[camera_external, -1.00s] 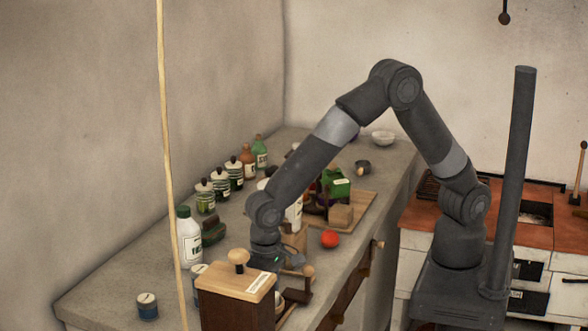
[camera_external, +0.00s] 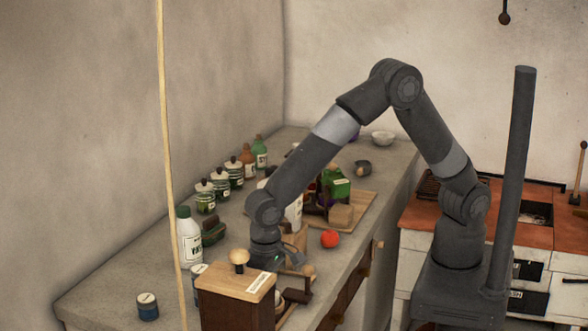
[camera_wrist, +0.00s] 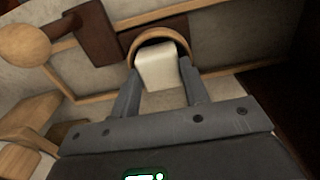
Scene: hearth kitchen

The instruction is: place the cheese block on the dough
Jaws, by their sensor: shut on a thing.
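A pale cream block (camera_wrist: 158,68), which looks like the cheese block, sits between the fingers of my gripper (camera_wrist: 162,92) in the wrist view. The gripper is shut on it. A curved brown rim arches around the block's far end; I cannot tell whether they touch. In the external view my gripper (camera_external: 280,265) points down, low behind the wooden mill, and the block is hidden there. I cannot identify the dough for sure.
The wooden mill (camera_external: 236,296) with a round knob stands close to my gripper. A red tomato (camera_external: 329,239) and a cutting board (camera_external: 362,206) with a tan block (camera_external: 341,215) lie beyond. Jars and bottles line the wall.

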